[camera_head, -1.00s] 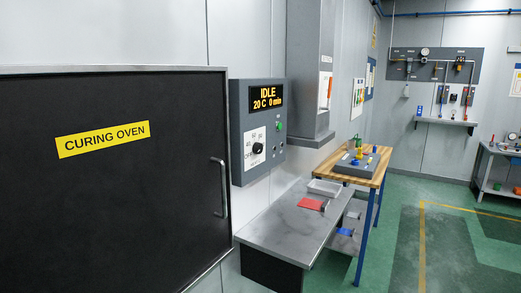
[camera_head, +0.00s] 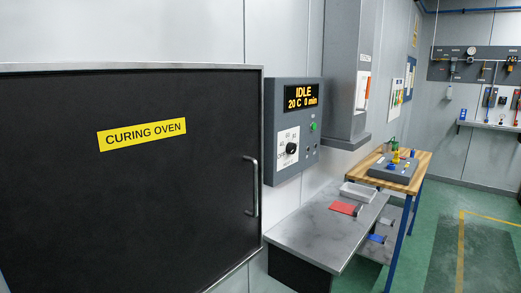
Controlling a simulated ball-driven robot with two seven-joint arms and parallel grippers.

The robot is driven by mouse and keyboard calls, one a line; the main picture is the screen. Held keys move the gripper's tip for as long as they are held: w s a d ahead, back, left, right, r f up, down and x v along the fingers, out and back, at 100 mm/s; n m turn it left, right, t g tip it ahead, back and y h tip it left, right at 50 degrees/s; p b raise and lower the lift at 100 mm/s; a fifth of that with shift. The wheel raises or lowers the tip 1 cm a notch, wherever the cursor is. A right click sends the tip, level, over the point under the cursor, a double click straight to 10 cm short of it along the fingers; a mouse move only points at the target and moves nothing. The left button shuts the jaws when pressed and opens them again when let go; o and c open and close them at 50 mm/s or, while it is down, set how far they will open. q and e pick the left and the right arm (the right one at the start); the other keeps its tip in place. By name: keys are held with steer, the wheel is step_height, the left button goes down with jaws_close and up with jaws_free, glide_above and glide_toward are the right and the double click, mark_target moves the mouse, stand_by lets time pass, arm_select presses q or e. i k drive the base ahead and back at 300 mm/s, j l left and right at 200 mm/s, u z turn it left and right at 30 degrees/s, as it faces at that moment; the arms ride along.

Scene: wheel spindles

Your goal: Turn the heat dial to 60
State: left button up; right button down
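The heat dial (camera_head: 291,148) is a black knob on a white scale plate on the grey control box, right of the oven door. Its scale marks are small, and I cannot read its exact setting. The display (camera_head: 303,97) above it reads "IDLE", "20 C 0 min" in orange. A green button (camera_head: 314,127) sits to the right of the dial. The black oven door (camera_head: 130,200) is labelled "CURING OVEN" and looks closed. Neither of my grippers shows in the head view.
A grey metal bench (camera_head: 318,228) below the control box holds a red item (camera_head: 344,208) and a pale tray (camera_head: 358,192). A wooden-topped table (camera_head: 418,180) stands beyond it. The oven's door handle (camera_head: 251,187) sticks out. Green floor is open at the right.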

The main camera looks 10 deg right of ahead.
mark_target(291, 148)
steer(key=i+l+u, duration=0.15)
steer(key=l+u, duration=0.15)
steer(key=i+l+u, duration=0.1)
steer(key=l+u, duration=0.2)
steer(key=l, duration=0.2)
steer(key=l+u, duration=0.3)
steer(key=i+l, duration=0.05)
steer(key=l, duration=0.1)
